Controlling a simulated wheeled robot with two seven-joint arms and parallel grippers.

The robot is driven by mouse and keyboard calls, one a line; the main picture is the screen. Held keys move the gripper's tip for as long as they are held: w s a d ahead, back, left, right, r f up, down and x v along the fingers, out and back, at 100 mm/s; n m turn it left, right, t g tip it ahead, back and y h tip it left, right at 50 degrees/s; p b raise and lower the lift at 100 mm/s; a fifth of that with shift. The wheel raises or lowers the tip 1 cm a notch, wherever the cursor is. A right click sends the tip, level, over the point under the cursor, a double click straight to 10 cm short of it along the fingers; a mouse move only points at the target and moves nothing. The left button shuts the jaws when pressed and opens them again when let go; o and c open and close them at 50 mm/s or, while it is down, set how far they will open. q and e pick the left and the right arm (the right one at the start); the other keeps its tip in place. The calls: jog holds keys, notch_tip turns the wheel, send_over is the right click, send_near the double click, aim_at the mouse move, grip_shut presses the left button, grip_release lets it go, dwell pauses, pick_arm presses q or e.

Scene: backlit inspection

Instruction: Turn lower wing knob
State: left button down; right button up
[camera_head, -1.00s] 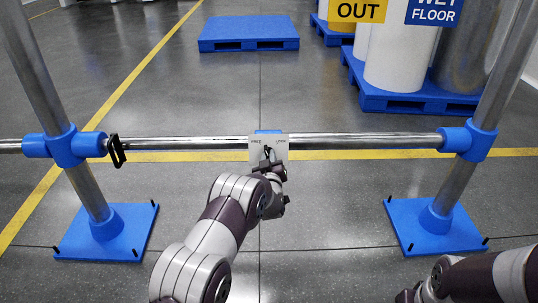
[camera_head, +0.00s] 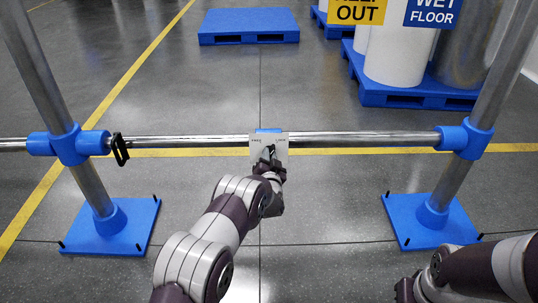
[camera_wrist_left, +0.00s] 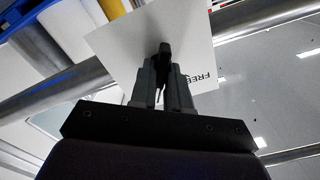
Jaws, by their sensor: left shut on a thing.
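A white plate (camera_head: 256,151) with small dark lettering is mounted on the horizontal metal rail. In the left wrist view the plate (camera_wrist_left: 120,45) stands tilted and reads "FREE". A small dark wing knob (camera_wrist_left: 165,48) sticks out from its face. My left gripper (camera_wrist_left: 165,64) is shut on the knob, a finger on each side. In the head view my left gripper (camera_head: 268,156) is in front of the plate and hides most of the knob. My right gripper (camera_head: 405,291) is low at the right, away from the rail; its fingers are not clear.
The metal rail (camera_head: 360,140) runs between two uprights with blue clamps and blue base plates (camera_head: 115,228). A black handle-shaped part (camera_head: 120,149) hangs on the rail at left. Blue pallets (camera_head: 248,27) and drums stand behind. The floor before the rail is clear.

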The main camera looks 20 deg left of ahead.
pick_arm(q)
jog(key=shift+m, duration=1.2)
jog(key=c, duration=1.2)
grip_release()
jog(key=p+v, duration=0.6)
jog(key=v, duration=0.6)
jog(key=shift+s+d, duration=0.1)
jog(key=shift+s, duration=0.3)
